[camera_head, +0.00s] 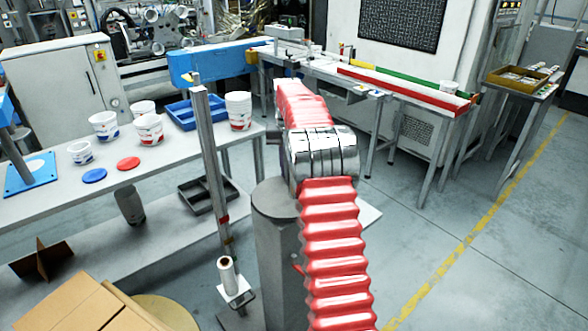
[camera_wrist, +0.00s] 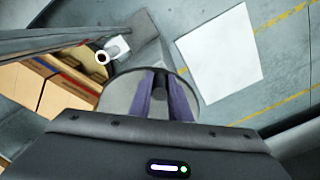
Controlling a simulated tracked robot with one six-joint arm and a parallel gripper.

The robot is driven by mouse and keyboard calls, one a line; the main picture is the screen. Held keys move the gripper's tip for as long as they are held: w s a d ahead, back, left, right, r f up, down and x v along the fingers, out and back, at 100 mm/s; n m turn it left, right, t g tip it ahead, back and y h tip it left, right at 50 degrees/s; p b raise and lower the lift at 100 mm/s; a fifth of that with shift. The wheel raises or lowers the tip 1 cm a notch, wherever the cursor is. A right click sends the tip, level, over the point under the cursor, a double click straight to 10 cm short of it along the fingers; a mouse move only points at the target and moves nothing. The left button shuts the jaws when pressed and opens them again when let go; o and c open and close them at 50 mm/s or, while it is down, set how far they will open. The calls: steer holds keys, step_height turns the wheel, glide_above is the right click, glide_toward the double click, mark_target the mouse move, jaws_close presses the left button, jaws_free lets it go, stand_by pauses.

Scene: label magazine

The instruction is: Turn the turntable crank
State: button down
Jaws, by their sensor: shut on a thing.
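My gripper (camera_wrist: 161,97) shows in the wrist view with its two purple-grey fingers close together. They are shut on a small dark knob (camera_wrist: 160,82), which looks like the crank's handle. Below them is the round grey top of a pedestal (camera_wrist: 120,95). The crank's arm is hidden by the fingers and gripper body.
A thin upright mast (camera_head: 212,165) and a film roll (camera_head: 228,270) stand left of the pedestal. A grey bench (camera_head: 150,185) with tubs and lids is farther left. A white sheet (camera_wrist: 220,58) lies right of the pedestal. The floor at the right is clear.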

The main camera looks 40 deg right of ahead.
steer(key=shift+s, duration=0.25)
steer(key=c, duration=1.6)
jaws_free()
steer(key=shift+s+d, duration=0.1)
steer(key=shift+d, duration=0.1)
steer(key=shift+c, duration=0.2)
steer(key=shift+r, duration=0.55)
step_height(320, 180, up, 13)
steer(key=shift+f, duration=0.2)
steer(key=shift+c, duration=0.4)
